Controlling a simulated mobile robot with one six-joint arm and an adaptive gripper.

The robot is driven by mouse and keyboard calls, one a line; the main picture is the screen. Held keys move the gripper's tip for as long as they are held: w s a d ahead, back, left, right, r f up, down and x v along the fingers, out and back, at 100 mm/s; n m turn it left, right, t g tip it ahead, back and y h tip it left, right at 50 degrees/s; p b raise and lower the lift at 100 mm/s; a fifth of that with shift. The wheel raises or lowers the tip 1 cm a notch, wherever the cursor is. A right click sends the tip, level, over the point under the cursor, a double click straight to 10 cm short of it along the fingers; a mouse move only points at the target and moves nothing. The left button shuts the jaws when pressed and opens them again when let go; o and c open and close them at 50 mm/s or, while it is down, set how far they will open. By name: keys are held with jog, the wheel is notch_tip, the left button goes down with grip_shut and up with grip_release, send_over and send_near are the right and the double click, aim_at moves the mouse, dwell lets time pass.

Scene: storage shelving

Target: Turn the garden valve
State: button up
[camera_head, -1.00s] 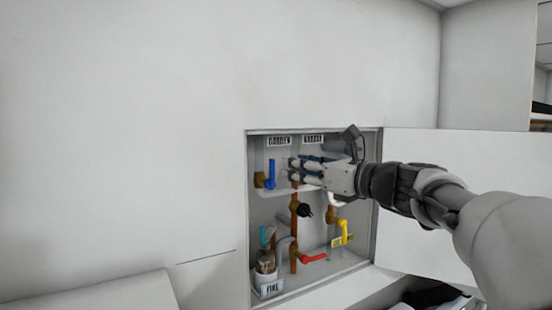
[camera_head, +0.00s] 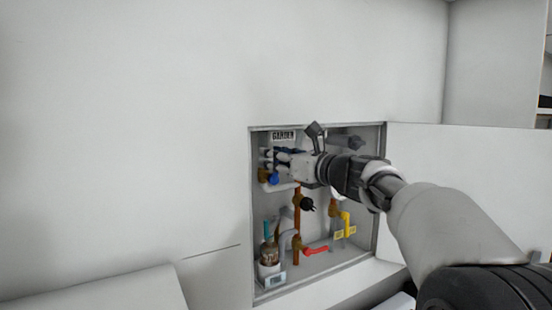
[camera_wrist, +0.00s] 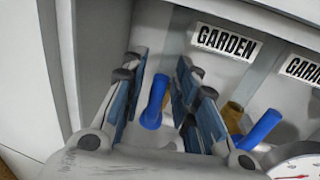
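The garden valve has a blue lever (camera_wrist: 154,103), seen in the wrist view near the GARDEN label (camera_wrist: 227,42). My gripper (camera_wrist: 158,65) is open, with one finger on each side of this lever. A gap shows between the lever and the right finger; contact with the left finger cannot be told. In the head view my gripper (camera_head: 272,158) reaches into the wall cabinet from the right, below the GARDEN label (camera_head: 283,135). The lower end of the blue lever (camera_head: 273,179) shows beneath the fingers; its upper part is hidden.
A second blue lever (camera_wrist: 261,129) is right of my fingers, near a partly cut-off label (camera_wrist: 303,71). Lower in the cabinet are a red lever (camera_head: 316,250), a yellow lever (camera_head: 346,222) and copper pipes (camera_head: 297,220). The cabinet door (camera_head: 470,180) stands open at right.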

grip_shut()
dwell(0.4)
